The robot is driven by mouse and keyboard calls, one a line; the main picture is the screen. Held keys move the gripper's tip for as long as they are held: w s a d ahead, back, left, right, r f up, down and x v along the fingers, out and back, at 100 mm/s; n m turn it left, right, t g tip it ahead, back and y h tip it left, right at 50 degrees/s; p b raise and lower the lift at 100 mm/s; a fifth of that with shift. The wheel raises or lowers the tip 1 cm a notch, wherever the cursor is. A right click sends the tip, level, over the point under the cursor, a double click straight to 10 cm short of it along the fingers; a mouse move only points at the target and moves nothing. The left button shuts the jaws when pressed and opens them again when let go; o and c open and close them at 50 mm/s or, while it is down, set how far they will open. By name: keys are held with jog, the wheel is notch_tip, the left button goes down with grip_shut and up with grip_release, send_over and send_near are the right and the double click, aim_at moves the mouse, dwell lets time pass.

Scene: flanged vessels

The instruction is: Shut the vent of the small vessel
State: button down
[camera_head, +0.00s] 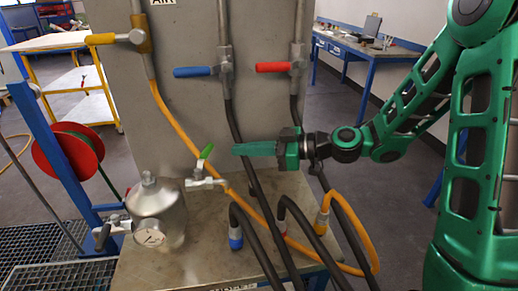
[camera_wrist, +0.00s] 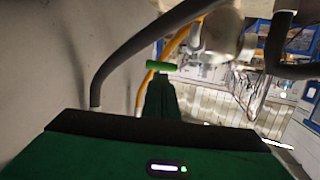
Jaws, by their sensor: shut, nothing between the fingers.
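The small vessel (camera_head: 158,218) is a silver metal pot with a round dial gauge (camera_head: 150,238), standing on the bench top at the left. A small valve (camera_head: 205,183) sticks out from its right side. The valve's green lever (camera_head: 206,152) points upward, tilted a little right, across the valve's sideways pipe. My gripper (camera_head: 236,149) is shut and empty, its green fingers pointing left, just right of the lever with a small gap in the head view. In the wrist view the green lever (camera_wrist: 160,66) lies crosswise beyond the fingertips (camera_wrist: 160,80). I cannot tell if they touch.
Yellow (camera_head: 118,38), blue (camera_head: 194,71) and red (camera_head: 274,67) handled valves sit on the upright panel. A hose reel (camera_head: 62,160) and blue post stand at the left. Free air lies above the vessel.

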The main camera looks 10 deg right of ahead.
aim_at(211, 146)
jog(key=x, duration=0.6)
jog(key=shift+w+a, duration=0.55)
jog(key=shift+a, duration=0.15)
jog(key=shift+w+a, duration=0.5)
jog(key=shift+a, duration=0.2)
jog(key=shift+d, duration=0.1)
